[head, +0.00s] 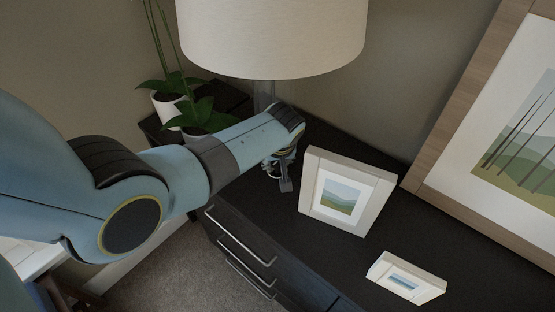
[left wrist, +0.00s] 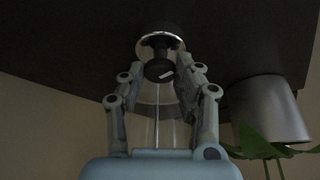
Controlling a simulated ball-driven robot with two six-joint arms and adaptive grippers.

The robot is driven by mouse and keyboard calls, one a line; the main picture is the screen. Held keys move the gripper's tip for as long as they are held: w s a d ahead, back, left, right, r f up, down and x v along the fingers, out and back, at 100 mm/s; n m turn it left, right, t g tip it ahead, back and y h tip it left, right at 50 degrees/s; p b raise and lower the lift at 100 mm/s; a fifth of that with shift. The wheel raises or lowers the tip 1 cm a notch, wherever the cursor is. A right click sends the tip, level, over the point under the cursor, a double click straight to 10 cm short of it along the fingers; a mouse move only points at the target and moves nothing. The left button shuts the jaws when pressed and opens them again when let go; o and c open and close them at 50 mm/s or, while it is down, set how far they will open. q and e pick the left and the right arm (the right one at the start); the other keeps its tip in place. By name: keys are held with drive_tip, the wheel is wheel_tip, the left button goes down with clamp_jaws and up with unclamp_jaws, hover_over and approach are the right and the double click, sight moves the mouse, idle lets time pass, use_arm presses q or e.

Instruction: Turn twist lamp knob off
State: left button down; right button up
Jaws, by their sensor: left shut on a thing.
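The lamp's wide cream shade (head: 272,38) fills the top of the head view, with its clear stem (head: 264,92) below, partly hidden by my arm. My left gripper (head: 284,172) is low beside the lamp, above the dark cabinet top. In the left wrist view, which is upside down, the dark twist knob (left wrist: 158,70) with a small white mark sits between the two fingertips of my left gripper (left wrist: 160,76). The fingers are shut on it from both sides. In the head view my arm and gripper hide the knob.
A white-framed picture (head: 348,190) stands just right of my left gripper on the dark cabinet (head: 310,245). A smaller frame (head: 406,278) lies nearer the front. Potted plants (head: 205,117) stand behind my arm. A large wooden frame (head: 455,130) leans at right.

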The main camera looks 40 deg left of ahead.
use_arm(q)
drive_tip(key=c, duration=0.9)
unclamp_jaws()
drive_tip(key=shift+c, duration=0.2)
drive_tip(key=v, duration=1.2)
